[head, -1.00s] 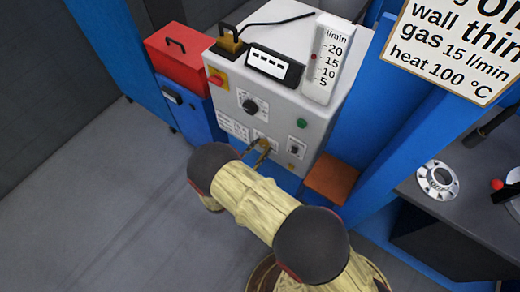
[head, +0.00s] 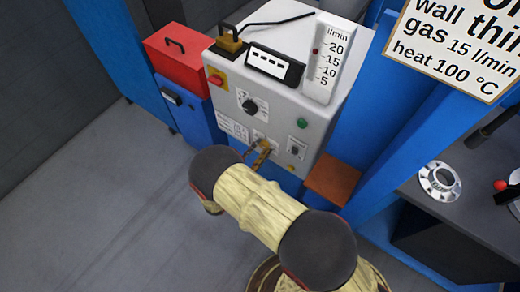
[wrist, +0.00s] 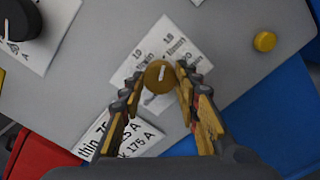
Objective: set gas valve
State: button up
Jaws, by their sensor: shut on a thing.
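The gas valve is a round brass knob with a pale pointer line (wrist: 158,76), over a white label on the grey cabinet front. My gripper (wrist: 160,88) is shut on this knob, a finger on each side. In the head view my gripper (head: 259,152) reaches the lower cabinet front and largely hides the knob. The l/min flow gauge (head: 325,62) stands on the cabinet top. Its red ball (head: 315,51) is level with the upper marks, around 15 to 20; the exact reading is too small to tell. The sign (head: 455,50) reads gas 15 l/min, heat 100 °C.
The grey cabinet (head: 285,105) also carries a black dial (head: 249,105), a red switch (head: 216,80) and a green button (head: 302,123). A red box (head: 178,62) stands at left, a brown block (head: 332,180) at right. The left floor is clear.

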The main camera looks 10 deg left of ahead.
jog(key=shift+f, duration=0.1)
jog(key=o, duration=1.1)
jog(key=shift+o, duration=0.2)
jog(key=v, duration=1.2)
jog(key=shift+a, duration=0.1)
